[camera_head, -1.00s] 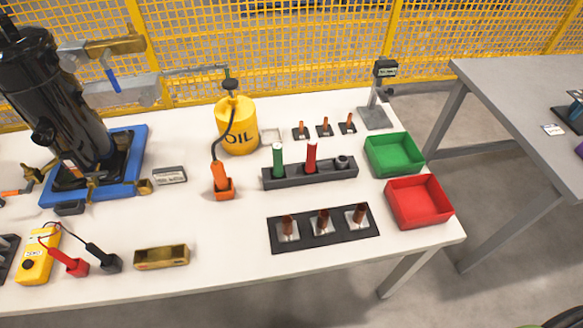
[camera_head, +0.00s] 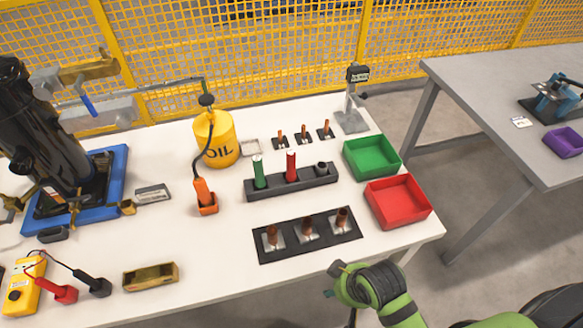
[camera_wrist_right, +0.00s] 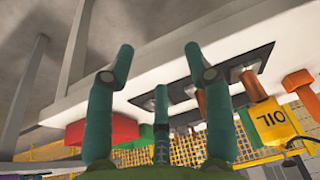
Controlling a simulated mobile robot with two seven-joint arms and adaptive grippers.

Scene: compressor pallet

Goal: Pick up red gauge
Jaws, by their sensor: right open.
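The red gauge (camera_head: 291,167) is a red upright cylinder in the middle of a dark holder (camera_head: 320,182), with a green cylinder (camera_head: 259,172) to its left and a dark round socket (camera_head: 322,168) to its right. My right gripper (camera_head: 333,280) is beyond the table's front edge, well apart from the gauge. In the right wrist view my right gripper (camera_wrist_right: 159,58) has its green fingers spread and nothing between them. I cannot make out the red gauge clearly there. My left gripper is not in view.
A black plate (camera_head: 285,249) with several copper pieces lies between my right gripper and the holder. A green tray (camera_head: 397,156) and a red tray (camera_head: 424,209) stand to the right. The yellow oil can (camera_head: 226,153) and an orange-handled tool (camera_head: 202,191) stand to the left.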

